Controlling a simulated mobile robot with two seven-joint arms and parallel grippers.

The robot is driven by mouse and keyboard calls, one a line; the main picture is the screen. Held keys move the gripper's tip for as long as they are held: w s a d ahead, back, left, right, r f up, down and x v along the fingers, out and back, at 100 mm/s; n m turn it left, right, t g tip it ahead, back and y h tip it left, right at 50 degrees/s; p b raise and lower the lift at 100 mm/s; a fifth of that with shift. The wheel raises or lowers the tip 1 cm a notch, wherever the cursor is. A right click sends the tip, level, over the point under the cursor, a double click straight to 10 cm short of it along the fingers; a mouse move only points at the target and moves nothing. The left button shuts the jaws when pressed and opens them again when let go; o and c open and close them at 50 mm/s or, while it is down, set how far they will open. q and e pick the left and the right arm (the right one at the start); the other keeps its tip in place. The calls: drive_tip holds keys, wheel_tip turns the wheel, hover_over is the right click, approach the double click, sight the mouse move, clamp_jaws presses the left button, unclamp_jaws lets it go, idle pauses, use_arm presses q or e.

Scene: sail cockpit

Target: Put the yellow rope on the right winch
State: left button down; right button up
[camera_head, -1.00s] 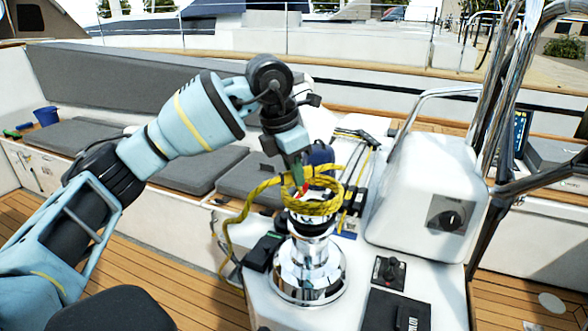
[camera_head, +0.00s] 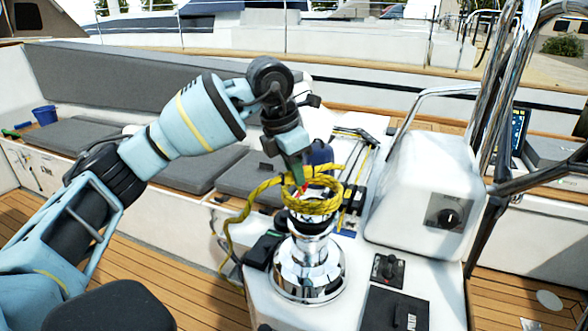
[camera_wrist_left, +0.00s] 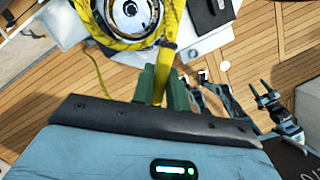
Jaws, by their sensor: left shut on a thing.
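The chrome winch (camera_head: 308,268) stands upright on the white console in the head view. The yellow rope (camera_head: 318,207) is coiled in loops around the top of the winch, with a tail hanging down on the left. My left gripper (camera_head: 298,185) is shut on the rope at the coil's upper left side. In the left wrist view, the green fingers (camera_wrist_left: 162,90) pinch a strand of the rope (camera_wrist_left: 172,35), and the winch top (camera_wrist_left: 132,14) shows inside the loop. Whether the loops touch the drum is hard to tell.
The white console housing (camera_head: 425,185) with a black knob stands right of the winch. A small black control (camera_head: 388,268) and a dark panel (camera_head: 396,310) lie on the console top. Grey bench cushions (camera_head: 185,155) run behind my arm. Steel tubes rise at the right.

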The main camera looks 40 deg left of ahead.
use_arm(q)
drive_tip(key=shift+f, duration=0.1)
drive_tip(key=shift+f+b, duration=0.55)
drive_tip(key=shift+f, duration=1.8)
use_arm(e)
drive_tip(key=shift+s+f, duration=0.75)
drive_tip(key=shift+f, duration=0.15)
use_arm(q)
drive_tip(key=shift+f, duration=0.1)
drive_tip(key=shift+f+b, duration=0.95)
drive_tip(key=shift+f, duration=1.95)
use_arm(e)
drive_tip(key=shift+s+f+g, duration=0.5)
drive_tip(key=shift+s+f, duration=0.55)
drive_tip(key=shift+f, duration=0.3)
use_arm(q)
drive_tip(key=shift+f, duration=0.1)
use_arm(e)
drive_tip(key=shift+f, duration=0.1)
